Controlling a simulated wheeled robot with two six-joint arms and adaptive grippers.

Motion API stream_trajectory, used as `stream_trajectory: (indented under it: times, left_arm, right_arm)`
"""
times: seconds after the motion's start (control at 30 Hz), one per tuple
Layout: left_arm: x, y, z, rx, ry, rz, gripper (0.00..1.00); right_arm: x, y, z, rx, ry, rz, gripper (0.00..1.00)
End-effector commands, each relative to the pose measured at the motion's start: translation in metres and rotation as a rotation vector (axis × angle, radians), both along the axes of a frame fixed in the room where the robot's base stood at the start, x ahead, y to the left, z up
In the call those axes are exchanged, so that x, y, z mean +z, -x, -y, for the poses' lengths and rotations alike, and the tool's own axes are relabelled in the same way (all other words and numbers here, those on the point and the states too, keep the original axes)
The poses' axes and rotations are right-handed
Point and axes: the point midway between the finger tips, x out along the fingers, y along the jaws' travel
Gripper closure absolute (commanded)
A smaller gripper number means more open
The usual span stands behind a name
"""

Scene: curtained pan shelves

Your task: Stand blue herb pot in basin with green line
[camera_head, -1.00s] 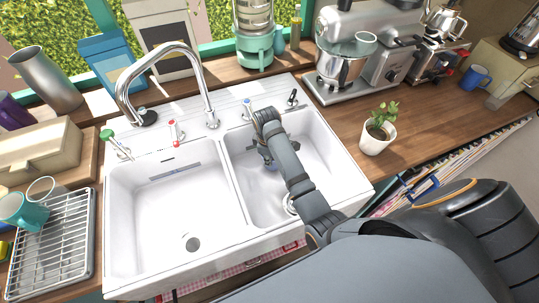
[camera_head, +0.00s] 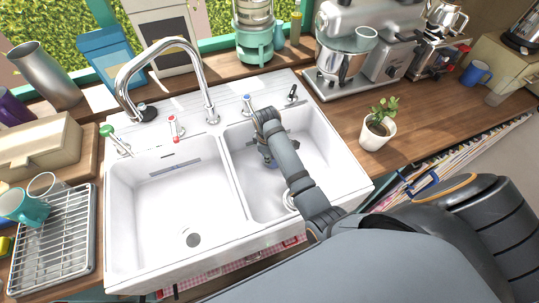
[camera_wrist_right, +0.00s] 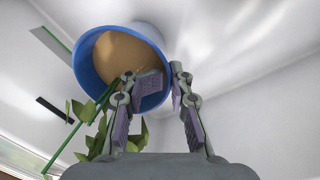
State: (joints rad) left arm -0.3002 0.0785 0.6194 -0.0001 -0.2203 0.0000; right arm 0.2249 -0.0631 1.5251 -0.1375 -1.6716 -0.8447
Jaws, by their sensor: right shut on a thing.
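The blue herb pot (camera_wrist_right: 120,68) is tilted in the right wrist view, with brown soil and green leaves beside it. My right gripper (camera_wrist_right: 165,75) is shut on its rim, one finger inside the mouth and one outside. In the head view my right gripper (camera_head: 266,148) is low inside the right basin (camera_head: 318,148), and a bit of blue shows under it. A green strip (camera_wrist_right: 52,42) marks the white wall in the right wrist view. The arm hides part of the right basin's back wall. Contact between pot and basin floor cannot be told. My left gripper is not in view.
The left basin (camera_head: 150,205) is empty, with a grey-blue strip on its back wall. A tall faucet (camera_head: 207,85) stands behind. A white potted plant (camera_head: 375,133) is on the right counter. A dish rack (camera_head: 60,240) with mugs is at left.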

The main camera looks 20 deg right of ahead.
Motion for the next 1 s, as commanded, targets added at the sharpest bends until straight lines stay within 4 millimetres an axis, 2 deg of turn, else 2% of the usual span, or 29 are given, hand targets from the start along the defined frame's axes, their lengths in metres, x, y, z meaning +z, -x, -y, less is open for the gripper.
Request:
stream_trajectory:
  times: [0.4,0.43,0.63,0.9,1.0]
  left_arm:
    - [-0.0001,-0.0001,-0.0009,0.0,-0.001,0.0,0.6]
    - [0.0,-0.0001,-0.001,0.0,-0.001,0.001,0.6]
    - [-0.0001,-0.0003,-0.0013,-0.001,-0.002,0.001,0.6]
    - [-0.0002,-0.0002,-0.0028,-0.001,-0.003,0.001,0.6]
    - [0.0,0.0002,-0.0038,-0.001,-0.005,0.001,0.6]
  right_arm:
    - [-0.0039,-0.0007,0.0001,0.0,0.001,0.002,1.0]
    - [-0.0035,-0.0008,0.0002,0.0,0.001,0.002,0.76]
    - [-0.0038,-0.0004,0.0001,0.0,0.0,0.001,0.49]
    - [-0.0047,0.0004,-0.0001,0.0,0.0,-0.001,0.48]
    - [0.0011,0.0001,-0.0007,0.0,-0.001,0.001,0.48]
